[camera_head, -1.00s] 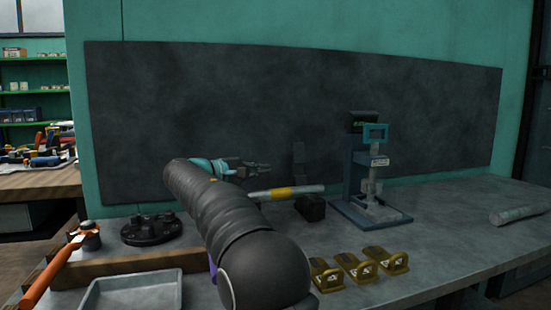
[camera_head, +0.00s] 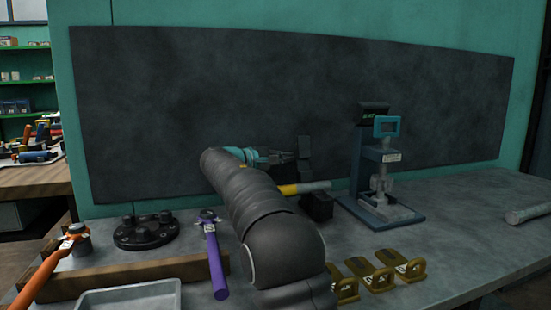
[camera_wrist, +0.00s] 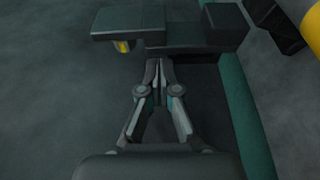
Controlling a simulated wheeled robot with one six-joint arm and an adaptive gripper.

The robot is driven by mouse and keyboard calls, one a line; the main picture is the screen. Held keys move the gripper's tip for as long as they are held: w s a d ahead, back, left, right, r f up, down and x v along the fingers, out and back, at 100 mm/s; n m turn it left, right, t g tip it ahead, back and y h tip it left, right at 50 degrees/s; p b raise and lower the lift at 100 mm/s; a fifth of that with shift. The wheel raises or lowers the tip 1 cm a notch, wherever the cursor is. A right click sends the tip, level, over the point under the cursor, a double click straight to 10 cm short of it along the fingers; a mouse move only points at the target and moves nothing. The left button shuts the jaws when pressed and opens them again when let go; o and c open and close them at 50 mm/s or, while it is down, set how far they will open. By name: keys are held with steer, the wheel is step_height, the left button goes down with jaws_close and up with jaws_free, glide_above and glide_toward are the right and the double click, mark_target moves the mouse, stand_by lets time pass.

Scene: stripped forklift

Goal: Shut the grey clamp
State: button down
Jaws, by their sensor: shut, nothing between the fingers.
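The grey clamp is a dark block (camera_head: 318,206) on the bench at the back wall, with an upright dark piece (camera_head: 304,148) above it that looks like its raised upper part. My gripper (camera_head: 292,157) is shut and empty, just left of the upright piece. In the wrist view my gripper (camera_wrist: 158,62) has its fingertips close below dark grey blocks (camera_wrist: 190,35) that look like this piece; I cannot tell whether they touch. My arm hides the rod's left end.
A blue press stand (camera_head: 360,175) stands right of the clamp. Several brass brackets (camera_head: 377,275) lie in front. A purple hammer (camera_head: 215,258), an orange hammer (camera_head: 45,268), a black round fixture (camera_head: 146,232) and a grey tray (camera_head: 130,297) are at left. The bench's right side is mostly clear.

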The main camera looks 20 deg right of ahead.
steer(key=shift+w+d, duration=0.15)
steer(key=shift+d, duration=0.25)
steer(key=shift+s+a+r+m, duration=0.1)
steer(key=shift+s+m, duration=0.15)
steer(key=shift+m, duration=0.15)
